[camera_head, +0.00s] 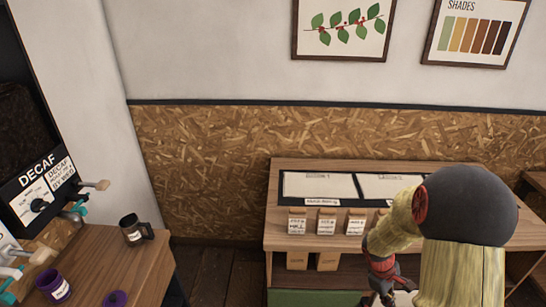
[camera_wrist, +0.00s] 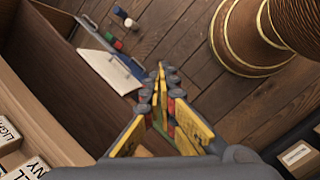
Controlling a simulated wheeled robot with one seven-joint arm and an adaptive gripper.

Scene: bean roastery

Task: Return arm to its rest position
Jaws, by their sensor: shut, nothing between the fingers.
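My arm stands at the right of the head view, in front of the wooden counter, and is bent downward. My gripper (camera_head: 383,296) is at its lower end, only partly visible at the bottom edge. In the wrist view my gripper (camera_wrist: 160,78) has its yellow and grey fingers meeting at the tips. It is shut with nothing held. It points down toward a dark plank floor (camera_wrist: 180,40).
The wooden counter (camera_head: 290,238) carries trays and small labelled bags (camera_head: 327,221). A white sheet (camera_wrist: 108,70) with blue edging lies below my gripper. Open floor lies between table and counter.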

